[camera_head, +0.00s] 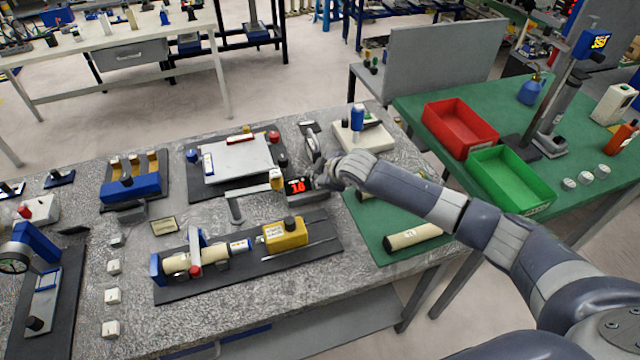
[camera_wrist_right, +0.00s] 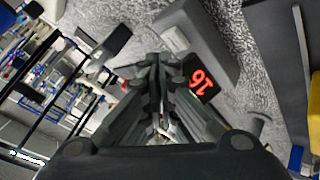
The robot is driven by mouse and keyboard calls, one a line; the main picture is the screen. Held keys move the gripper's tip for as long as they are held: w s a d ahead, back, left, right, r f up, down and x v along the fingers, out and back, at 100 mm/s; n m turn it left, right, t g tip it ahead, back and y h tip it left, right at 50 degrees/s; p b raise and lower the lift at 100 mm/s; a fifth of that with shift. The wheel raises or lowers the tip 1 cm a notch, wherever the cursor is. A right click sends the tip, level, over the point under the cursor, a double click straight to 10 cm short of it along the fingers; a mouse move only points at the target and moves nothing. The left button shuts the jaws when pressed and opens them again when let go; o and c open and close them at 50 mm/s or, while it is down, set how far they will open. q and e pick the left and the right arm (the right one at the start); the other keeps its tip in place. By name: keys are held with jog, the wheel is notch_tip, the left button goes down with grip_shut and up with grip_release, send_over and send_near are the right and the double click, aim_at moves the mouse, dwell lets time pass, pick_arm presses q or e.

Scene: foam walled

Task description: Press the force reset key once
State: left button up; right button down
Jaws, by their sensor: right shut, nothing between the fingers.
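The force gauge (camera_head: 308,199) is a dark grey box on the speckled bench, with a red lit display (camera_head: 298,185) that seems to read 1.6. In the right wrist view the display (camera_wrist_right: 201,76) is upside down, and a pale key (camera_wrist_right: 174,38) sits beside it on the grey housing (camera_wrist_right: 215,45). I take this key for the force reset key; its label is not readable. My right gripper (camera_head: 318,172) is over the gauge's far right side, hiding part of it. Its fingers (camera_wrist_right: 153,62) are shut and empty, left of the key in the wrist view; contact cannot be told. My left gripper is out of view.
A black plate with a yellow block (camera_head: 285,234) and a clamped cylinder lies in front of the gauge. A grey plate fixture (camera_head: 237,158) stands behind left. A white base with a blue-topped part (camera_head: 357,118) is behind. A green mat (camera_head: 372,232) lies right.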

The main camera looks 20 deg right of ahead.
jog(key=shift+f, duration=0.15)
dwell(0.6)
jog(key=shift+s+f, duration=0.1)
jog(key=shift+f, duration=0.15)
